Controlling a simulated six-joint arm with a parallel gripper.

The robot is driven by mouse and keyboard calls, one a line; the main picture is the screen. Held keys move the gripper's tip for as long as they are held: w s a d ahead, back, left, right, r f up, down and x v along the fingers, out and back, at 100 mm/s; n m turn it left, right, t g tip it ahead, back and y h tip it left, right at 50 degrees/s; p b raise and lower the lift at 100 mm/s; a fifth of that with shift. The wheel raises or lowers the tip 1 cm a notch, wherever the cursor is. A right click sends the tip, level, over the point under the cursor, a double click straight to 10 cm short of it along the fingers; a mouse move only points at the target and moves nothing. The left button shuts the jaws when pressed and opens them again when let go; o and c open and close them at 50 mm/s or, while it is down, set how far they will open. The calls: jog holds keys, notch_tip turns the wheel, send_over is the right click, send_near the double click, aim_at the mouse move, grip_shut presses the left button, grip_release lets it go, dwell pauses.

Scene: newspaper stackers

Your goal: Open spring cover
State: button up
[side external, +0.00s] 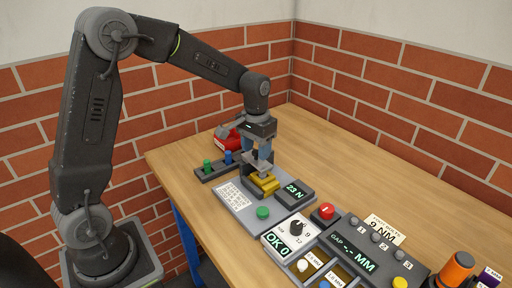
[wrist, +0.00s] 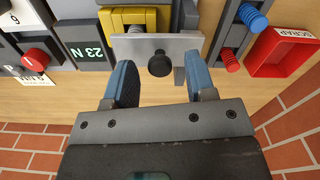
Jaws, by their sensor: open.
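A grey plate (wrist: 182,45) with a round black knob (wrist: 160,63) shows in the wrist view and may be the spring cover. A yellow block (wrist: 135,18) lies just beyond it, and it also shows in the side view (side external: 267,184). My gripper (wrist: 160,84) is open, with one blue finger on each side of the knob. A gap shows between each finger and the knob, and nothing is held.
A dark display (side external: 295,191) reading 23 N stands right of the yellow block. A green button (side external: 263,213) is in front. A rack (side external: 213,172) with green and blue pegs and a red scrap bin (side external: 228,138) stand close behind my gripper. The table's back right is clear.

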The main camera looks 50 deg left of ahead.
jog(key=shift+c, duration=0.4)
grip_shut()
jog(key=shift+w, duration=2.5)
jog(key=shift+o, duration=0.4)
grip_release()
